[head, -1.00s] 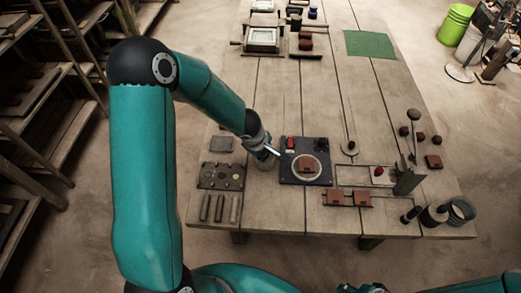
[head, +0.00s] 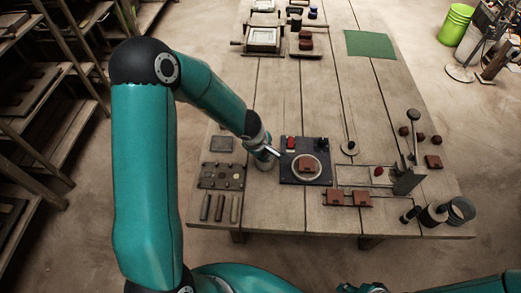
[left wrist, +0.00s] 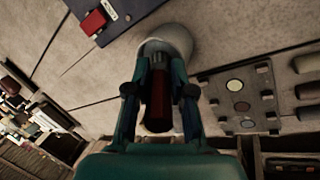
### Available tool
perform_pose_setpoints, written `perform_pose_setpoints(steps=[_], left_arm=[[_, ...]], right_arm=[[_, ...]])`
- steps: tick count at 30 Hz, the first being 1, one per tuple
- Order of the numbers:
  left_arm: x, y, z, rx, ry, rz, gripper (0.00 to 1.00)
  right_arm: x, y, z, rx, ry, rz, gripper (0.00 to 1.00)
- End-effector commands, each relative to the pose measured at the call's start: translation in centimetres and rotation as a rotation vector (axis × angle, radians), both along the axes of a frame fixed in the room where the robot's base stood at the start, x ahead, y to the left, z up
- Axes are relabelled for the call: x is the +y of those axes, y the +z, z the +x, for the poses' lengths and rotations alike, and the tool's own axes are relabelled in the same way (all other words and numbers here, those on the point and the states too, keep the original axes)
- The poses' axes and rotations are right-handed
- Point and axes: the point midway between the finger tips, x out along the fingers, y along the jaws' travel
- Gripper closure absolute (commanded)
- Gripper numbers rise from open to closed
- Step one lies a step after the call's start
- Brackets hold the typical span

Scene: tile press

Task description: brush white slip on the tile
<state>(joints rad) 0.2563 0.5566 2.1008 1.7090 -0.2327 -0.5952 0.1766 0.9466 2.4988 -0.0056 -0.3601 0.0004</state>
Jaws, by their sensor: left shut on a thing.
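A reddish-brown tile (head: 307,166) lies on a pale round disc on a dark square board (head: 289,174). My left gripper (head: 267,154) is just left of that board, low over the table. In the left wrist view my left gripper (left wrist: 158,92) is shut on a brush (left wrist: 158,104), with its dark red handle between the fingers. A pale round pot (left wrist: 174,38) is right beyond the brush's far end. Whether the brush tip is inside the pot is hidden. My right gripper is out of view.
A red block (head: 290,142) sits on the board's back left corner. A plate of round pads (head: 221,176) and several rollers lie to the left.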

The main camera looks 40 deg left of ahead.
Motion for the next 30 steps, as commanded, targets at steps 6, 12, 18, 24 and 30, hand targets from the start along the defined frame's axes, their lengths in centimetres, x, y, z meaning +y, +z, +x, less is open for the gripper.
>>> perform_pose_setpoints(steps=[6,12,18,24,30], left_arm=[[0.0,-0.2,-0.1,0.003,0.000,-0.001,1.00],[-0.1,-0.2,-0.1,0.004,0.000,-0.001,1.00],[-0.1,0.6,-0.1,0.004,-0.001,-0.002,1.00],[0.0,2.2,-0.1,0.003,0.000,-0.001,1.00],[0.0,3.6,-0.1,0.002,0.000,-0.001,1.00]], right_arm=[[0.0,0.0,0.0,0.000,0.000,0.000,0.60],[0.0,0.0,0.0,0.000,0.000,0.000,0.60],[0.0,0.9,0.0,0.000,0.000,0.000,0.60],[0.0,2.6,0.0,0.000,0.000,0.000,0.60],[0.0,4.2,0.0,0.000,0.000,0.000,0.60]])
